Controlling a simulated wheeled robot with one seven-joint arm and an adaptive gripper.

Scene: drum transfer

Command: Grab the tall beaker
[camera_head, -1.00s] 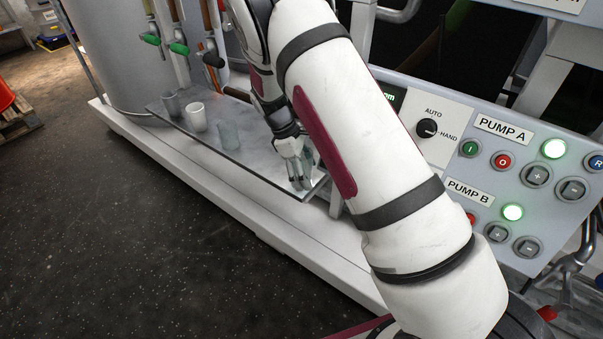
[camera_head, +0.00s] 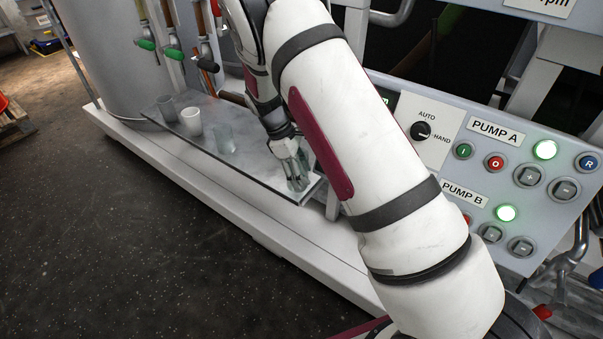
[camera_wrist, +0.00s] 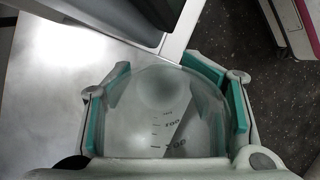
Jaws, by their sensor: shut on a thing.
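A clear glass beaker with dark volume marks (camera_wrist: 160,105) sits between the teal-padded fingers of my gripper (camera_wrist: 165,110) in the wrist view. The fingers are shut on its sides. In the head view my gripper (camera_head: 293,172) points down at the right end of the grey shelf (camera_head: 262,178), and the glass it holds shows only faintly between the fingers. I cannot tell whether the beaker's base touches the shelf.
A grey cup (camera_head: 167,108), a white cup (camera_head: 192,122) and another clear glass (camera_head: 224,139) stand in a row on the shelf, left of my gripper. Valves with green handles (camera_head: 145,44) hang above. The pump panel (camera_head: 500,170) is at the right.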

